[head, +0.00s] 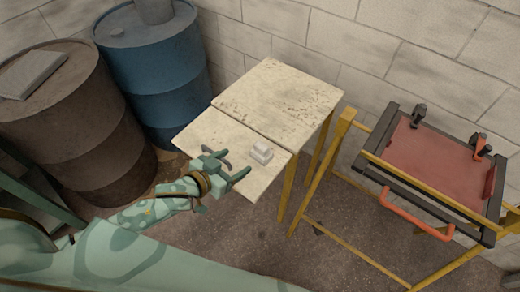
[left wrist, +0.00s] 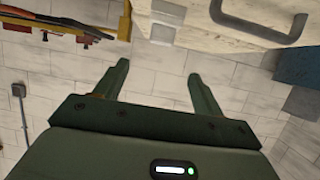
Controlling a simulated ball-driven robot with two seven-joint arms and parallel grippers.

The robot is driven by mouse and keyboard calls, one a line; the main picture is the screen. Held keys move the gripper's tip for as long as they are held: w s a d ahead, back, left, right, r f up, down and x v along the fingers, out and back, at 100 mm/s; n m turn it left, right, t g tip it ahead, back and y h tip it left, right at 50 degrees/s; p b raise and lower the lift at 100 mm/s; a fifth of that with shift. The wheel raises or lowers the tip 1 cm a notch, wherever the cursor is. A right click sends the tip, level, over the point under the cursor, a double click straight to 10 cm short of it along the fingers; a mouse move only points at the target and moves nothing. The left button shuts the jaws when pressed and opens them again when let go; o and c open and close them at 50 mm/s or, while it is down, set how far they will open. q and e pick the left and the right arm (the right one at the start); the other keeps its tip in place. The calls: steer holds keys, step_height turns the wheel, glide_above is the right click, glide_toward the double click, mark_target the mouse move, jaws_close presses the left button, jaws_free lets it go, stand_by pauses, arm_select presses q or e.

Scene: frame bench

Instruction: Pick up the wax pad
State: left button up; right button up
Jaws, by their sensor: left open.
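The wax pad (head: 262,153) looks like a small whitish block on the near part of the pale bench top (head: 190,140), close to its right edge. My left gripper (head: 236,164) is open and empty, just left of the block in the head view, with its fingers pointing towards it. The fingers and the block are apart. In the left wrist view the open fingers (left wrist: 158,72) point up the picture, and a pale block, likely the wax pad (left wrist: 163,32), shows beyond them by the bench. My right gripper is in neither view.
A yellow-legged frame with a reddish panel (head: 440,160) and an orange handle (head: 415,215) stands at right. A blue drum (head: 160,85) and a brown drum (head: 75,130) stand at left. A block wall (head: 360,40) closes the back. The far bench top (head: 280,95) is clear.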

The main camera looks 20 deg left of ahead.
mark_target(259, 149)
arm_select(q)
steer(key=b+x, duration=0.1)
steer(key=x, duration=0.7)
steer(key=shift+w+f+b, duration=0.1)
steer(key=shift+f+b, duration=0.15)
steer(key=shift+b, duration=0.1)
steer(key=shift+w+d+f, duration=0.15)
steer(key=shift+w+f, duration=0.05)
steer(key=shift+w, duration=0.25)
steer(key=b+x, duration=0.1)
steer(key=x, duration=0.3)
steer(key=shift+s+f+b, duration=0.15)
steer(key=shift+f+b, duration=0.1)
steer(key=shift+b, duration=0.15)
steer(key=shift+w+d+f, duration=0.1)
steer(key=shift+w+d, duration=0.05)
steer(key=shift+w, duration=0.3)
steer(key=c, duration=1.1)
